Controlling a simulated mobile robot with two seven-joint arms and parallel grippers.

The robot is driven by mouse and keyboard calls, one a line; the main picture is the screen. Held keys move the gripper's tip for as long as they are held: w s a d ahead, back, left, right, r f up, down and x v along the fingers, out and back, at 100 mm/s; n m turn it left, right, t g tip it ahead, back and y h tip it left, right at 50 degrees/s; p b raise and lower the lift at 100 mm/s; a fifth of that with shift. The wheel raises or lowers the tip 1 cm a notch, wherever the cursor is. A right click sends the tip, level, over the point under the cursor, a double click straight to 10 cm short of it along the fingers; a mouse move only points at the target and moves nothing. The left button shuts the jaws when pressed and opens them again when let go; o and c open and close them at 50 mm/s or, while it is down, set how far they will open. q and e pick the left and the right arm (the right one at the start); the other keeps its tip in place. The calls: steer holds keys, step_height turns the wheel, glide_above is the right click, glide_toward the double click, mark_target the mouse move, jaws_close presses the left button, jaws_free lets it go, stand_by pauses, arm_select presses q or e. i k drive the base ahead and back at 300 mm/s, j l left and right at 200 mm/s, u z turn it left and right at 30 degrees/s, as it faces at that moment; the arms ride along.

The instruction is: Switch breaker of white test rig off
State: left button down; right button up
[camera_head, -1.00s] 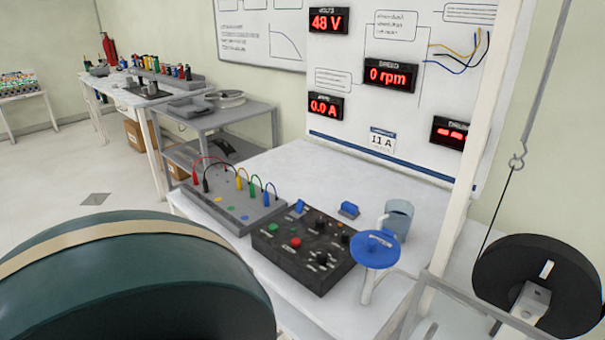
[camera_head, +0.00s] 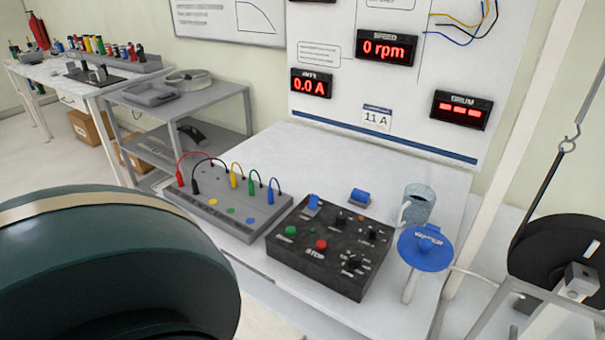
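The white test rig is a white table (camera_head: 335,158) with an upright white panel (camera_head: 400,105) behind it. On the table lies a black control box (camera_head: 331,245) with a green button, a red button marked STOP, several black knobs and a blue lever (camera_head: 313,204) at its back left edge. A second blue part (camera_head: 359,196) on a small base stands on the table behind the box. Which blue part is the breaker I cannot tell. The panel shows 0.0 A (camera_head: 311,84) and 0 rpm (camera_head: 386,48). Neither of my grippers is in view.
A grey terminal box (camera_head: 228,213) with coloured cables sits left of the control box. A blue round-topped handle (camera_head: 425,248) and a mug (camera_head: 416,204) stand to its right. A large dark green drum (camera_head: 110,265) fills the lower left. A black wheel (camera_head: 565,255) is at right.

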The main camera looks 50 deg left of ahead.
mark_target(314, 199)
steer(key=k+j, duration=0.1)
steer(key=j, duration=0.4)
steer(key=k+j, duration=0.1)
steer(key=j, duration=0.35)
steer(key=k+j, duration=0.1)
steer(key=j, duration=0.4)
